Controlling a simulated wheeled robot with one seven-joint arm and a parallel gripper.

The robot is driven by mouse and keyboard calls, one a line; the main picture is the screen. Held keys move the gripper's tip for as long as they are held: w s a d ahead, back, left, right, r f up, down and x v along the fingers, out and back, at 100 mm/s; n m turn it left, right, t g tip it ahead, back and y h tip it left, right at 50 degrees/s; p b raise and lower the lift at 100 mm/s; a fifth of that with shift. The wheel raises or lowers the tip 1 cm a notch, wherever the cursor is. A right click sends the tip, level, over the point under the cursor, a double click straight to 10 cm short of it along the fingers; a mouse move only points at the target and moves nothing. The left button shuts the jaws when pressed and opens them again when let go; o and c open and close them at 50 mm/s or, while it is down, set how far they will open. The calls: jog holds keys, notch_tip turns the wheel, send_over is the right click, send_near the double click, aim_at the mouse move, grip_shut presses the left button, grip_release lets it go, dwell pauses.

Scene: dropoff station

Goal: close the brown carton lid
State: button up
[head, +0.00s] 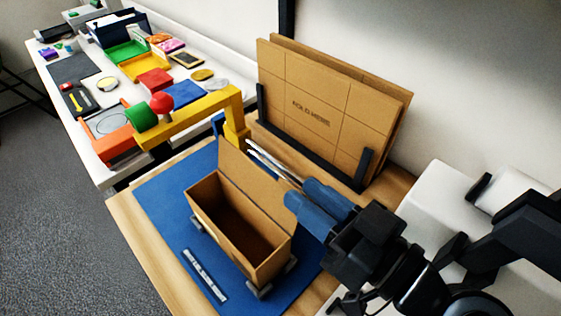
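The brown carton (200,203) stands upright and open on a blue mat (160,205), with an empty-looking inside. Its lid (255,183) is raised along the long far-right side, roughly upright and leaning back a little. My gripper (303,198), black with blue finger parts, comes in from the right and is just behind the lid's right end. Thin grey rods (268,158) show behind the lid; I cannot tell whether they belong to the gripper. Whether the gripper touches the lid, and the gap between its fingers, cannot be made out.
Grey blocks (264,291) sit against the carton's base. A silver strip (204,275) lies on the mat. Flat cardboard sheets (310,100) stand in a black rack behind. A yellow arch (190,115) stands beyond the carton. A white table (110,178) holds coloured trays.

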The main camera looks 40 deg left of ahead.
aim_at(281, 177)
jog(key=a, duration=0.3)
jog(key=a+p, duration=0.1)
jog(key=a, duration=0.1)
jog(key=shift+w+a, duration=0.2)
jog(key=shift+a, duration=0.2)
grip_shut()
dwell(1.1)
